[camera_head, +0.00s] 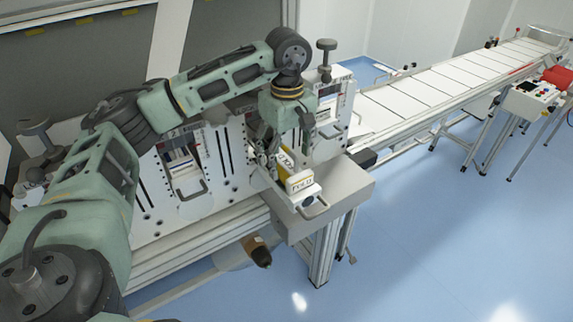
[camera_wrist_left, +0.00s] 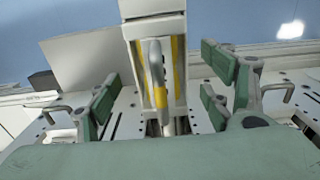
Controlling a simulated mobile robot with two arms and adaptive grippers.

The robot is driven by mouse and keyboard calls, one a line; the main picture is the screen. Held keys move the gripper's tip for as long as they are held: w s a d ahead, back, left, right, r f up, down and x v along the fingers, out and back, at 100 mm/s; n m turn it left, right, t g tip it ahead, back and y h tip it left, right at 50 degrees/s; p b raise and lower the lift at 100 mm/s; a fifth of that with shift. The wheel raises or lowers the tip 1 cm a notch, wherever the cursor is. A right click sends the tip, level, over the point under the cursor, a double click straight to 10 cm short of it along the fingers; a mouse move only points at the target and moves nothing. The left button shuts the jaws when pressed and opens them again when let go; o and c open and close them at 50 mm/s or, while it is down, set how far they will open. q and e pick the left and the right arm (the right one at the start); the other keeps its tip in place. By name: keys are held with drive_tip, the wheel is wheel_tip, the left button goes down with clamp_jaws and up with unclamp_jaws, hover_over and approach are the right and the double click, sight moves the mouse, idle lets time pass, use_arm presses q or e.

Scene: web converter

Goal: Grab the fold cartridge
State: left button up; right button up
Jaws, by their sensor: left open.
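The fold cartridge (camera_head: 299,183) is a white and yellow block marked "FOLD", with a looped grey handle at its front. It rests on a grey box-like shelf (camera_head: 345,190) at the front of the machine. My left gripper (camera_head: 268,158) hangs over the cartridge's rear end, pointing down, and partly hides it. In the left wrist view, the open left gripper (camera_wrist_left: 160,88) has its green-padded fingers spread to either side of the cartridge (camera_wrist_left: 175,42). Gaps show on both sides, with a grey handle between the fingers. My right gripper is in neither view.
The upright machine panel (camera_head: 222,165) with slots and another handled unit (camera_head: 185,175) stands behind and left of the cartridge. A knobbed post (camera_head: 326,58) rises close to my left wrist. A conveyor (camera_head: 430,90) runs to the back right. Blue floor lies open at right.

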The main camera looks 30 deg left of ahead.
use_arm(q)
drive_tip(key=shift+f, duration=1)
drive_tip(key=c, duration=1.7)
